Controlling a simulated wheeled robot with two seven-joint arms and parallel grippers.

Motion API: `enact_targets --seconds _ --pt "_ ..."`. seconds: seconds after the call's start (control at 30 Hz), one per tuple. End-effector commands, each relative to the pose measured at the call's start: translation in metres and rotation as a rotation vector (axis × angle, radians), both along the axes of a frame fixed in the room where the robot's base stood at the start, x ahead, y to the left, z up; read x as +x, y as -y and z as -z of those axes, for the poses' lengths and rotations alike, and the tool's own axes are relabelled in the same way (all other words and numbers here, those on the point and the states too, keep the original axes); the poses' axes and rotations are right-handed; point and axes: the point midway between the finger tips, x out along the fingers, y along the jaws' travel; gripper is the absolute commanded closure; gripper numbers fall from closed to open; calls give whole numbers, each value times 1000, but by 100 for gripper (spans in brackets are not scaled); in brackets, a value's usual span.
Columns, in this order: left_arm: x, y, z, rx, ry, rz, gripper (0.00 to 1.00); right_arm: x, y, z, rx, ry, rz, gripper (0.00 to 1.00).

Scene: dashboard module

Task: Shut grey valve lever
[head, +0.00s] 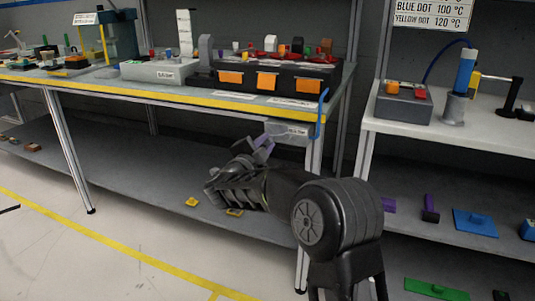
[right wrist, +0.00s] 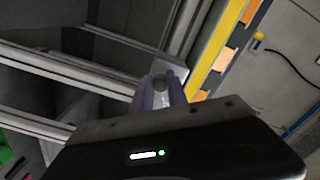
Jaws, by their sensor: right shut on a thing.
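In the right wrist view, the purple fingers of the right gripper (right wrist: 159,92) are shut on a small grey rounded piece, which looks like the grey valve lever (right wrist: 159,81). A pale plate (right wrist: 173,69) is just behind it. In the head view the lever is hidden or too small to make out, and its angle cannot be told. My left gripper is not in view.
The workbench (head: 130,86) has a yellow front edge and carries a black module with orange labels (head: 268,82). A blue hooked piece (head: 322,114) hangs by its right leg. Two yellow pieces lie on the lower shelf (head: 130,155). A white shelf unit (head: 390,125) stands at right.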

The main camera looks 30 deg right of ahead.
Motion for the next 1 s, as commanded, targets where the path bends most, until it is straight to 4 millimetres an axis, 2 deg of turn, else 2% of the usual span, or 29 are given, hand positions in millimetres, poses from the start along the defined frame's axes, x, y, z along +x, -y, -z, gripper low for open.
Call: enact_targets --seconds 0.1,0.4,0.97,1.0 --pt "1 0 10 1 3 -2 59 1 0 -3 53 77 1 100" --pt "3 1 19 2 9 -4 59 2 -1 -12 142 202 1 100" --pt "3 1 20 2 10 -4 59 2 -1 -15 161 232 0 100" --pt "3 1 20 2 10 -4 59 2 -1 -15 161 232 0 78"
